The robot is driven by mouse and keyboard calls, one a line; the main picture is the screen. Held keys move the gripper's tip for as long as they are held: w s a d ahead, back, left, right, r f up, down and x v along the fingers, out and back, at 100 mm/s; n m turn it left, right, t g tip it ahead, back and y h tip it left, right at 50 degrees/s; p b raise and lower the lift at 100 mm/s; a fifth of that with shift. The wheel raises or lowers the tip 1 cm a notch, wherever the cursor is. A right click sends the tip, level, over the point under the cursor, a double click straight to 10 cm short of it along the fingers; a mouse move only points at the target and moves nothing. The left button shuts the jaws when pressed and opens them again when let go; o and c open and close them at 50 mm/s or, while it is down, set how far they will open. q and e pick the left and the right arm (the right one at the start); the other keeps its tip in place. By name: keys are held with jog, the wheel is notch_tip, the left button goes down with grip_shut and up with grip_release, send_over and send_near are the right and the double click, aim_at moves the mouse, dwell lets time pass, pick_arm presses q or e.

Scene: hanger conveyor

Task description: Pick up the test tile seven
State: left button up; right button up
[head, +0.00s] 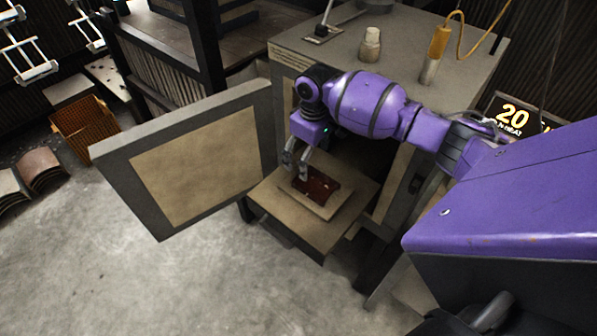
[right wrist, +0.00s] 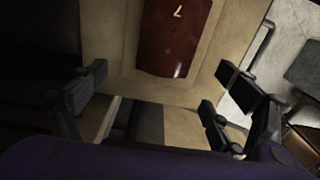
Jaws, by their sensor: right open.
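The test tile seven (head: 318,184) is a dark red-brown rectangular tile. It lies flat on a pale raised slab on a small tan shelf in front of an open cabinet. In the right wrist view the tile (right wrist: 173,38) shows a light "7" and a bright glint, at the top centre. My right gripper (head: 295,165) points down at the left edge of the tile. In the right wrist view its fingers (right wrist: 165,85) are spread wide with nothing between them, and the tile lies beyond them. I cannot tell if a fingertip touches the slab. My left gripper is not in view.
The tan shelf (head: 268,198) juts out from the cabinet. An open cabinet door (head: 190,155) stands left of it. A yellow-handled tool (head: 438,42) and a pale stepped object (head: 371,45) stand on the cabinet top. An orange crate (head: 84,125) sits far left. The floor in front is clear.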

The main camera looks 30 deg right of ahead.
aim_at(315, 179)
jog(key=shift+s+d+f, duration=0.15)
jog(key=shift+s+f, duration=0.85)
jog(key=shift+s, duration=0.2)
jog(key=f, duration=0.1)
jog(key=f+b, duration=0.1)
jog(key=f, duration=0.1)
jog(key=f+b, duration=0.1)
jog(key=f, duration=0.1)
jog(key=shift+s, duration=0.3)
jog(key=shift+f+b, duration=0.35)
jog(key=shift+b, duration=0.05)
jog(key=shift+w+r, duration=0.2)
jog(key=shift+r, duration=0.05)
jog(key=shift+w, duration=0.1)
jog(key=c, duration=1.2)
jog(key=shift+c, duration=1)
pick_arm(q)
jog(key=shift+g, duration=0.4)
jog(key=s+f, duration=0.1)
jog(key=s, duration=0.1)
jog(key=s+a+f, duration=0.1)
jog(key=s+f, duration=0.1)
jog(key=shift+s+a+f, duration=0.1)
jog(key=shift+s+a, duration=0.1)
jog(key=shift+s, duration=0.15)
pick_arm(e)
jog(key=shift+r, duration=0.1)
